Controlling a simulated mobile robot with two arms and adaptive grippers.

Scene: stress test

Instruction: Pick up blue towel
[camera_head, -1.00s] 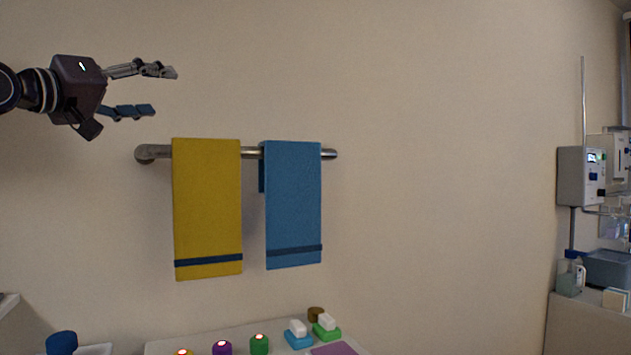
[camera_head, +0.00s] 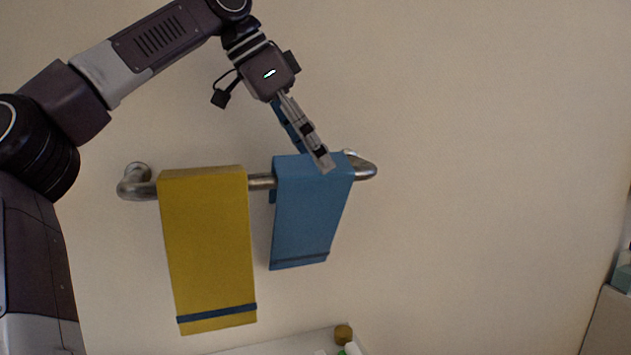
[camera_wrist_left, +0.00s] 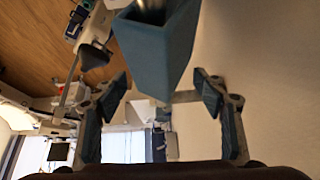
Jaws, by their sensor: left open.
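The blue towel (camera_head: 308,218) hangs folded over the right part of a metal wall bar (camera_head: 262,182). It has a dark band near its lower edge. My left gripper (camera_head: 316,160) points down at the top of this towel in the head view, with its fingers overlapping the towel's upper edge. In the left wrist view the blue towel (camera_wrist_left: 160,50) shows large at the top, ahead of and between the spread fingers of the left gripper (camera_wrist_left: 165,105). The gripper is open. Whether a finger touches the cloth cannot be told. My right gripper is not in view.
A yellow towel (camera_head: 208,250) with a dark blue band hangs on the same bar, left of the blue one. Below is a pale surface (camera_head: 285,345) with a brown round item (camera_head: 343,334) on it. The wall to the right is clear.

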